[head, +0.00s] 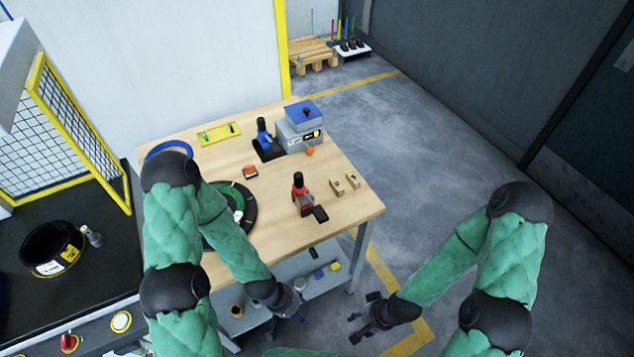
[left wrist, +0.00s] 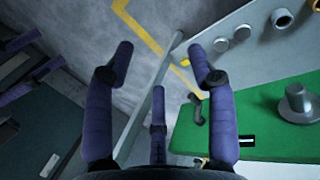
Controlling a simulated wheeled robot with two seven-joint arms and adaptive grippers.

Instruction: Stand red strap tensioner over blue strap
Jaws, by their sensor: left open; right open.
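The red strap tensioner (head: 299,187), with a black handle top and dark base, stands upright on the wooden table (head: 335,215), right of a round black-and-green fixture (head: 248,213). A blue band (head: 166,146) shows at the table's far left, partly behind my left arm; I cannot tell whether it is the blue strap. My left gripper (head: 298,302) is open and empty in front of the table, low near its shelf; its spread fingers show in the left wrist view (left wrist: 160,62). My right gripper (head: 362,317) is open and empty over the floor, right of the table.
A blue-handled tool (head: 264,137) and a grey box device (head: 300,132) stand at the table's back. Small wooden blocks (head: 345,182) lie right of the tensioner. A lower shelf (head: 330,281) holds small items. A conveyor with a black coil (head: 52,248) is at left. The floor at right is clear.

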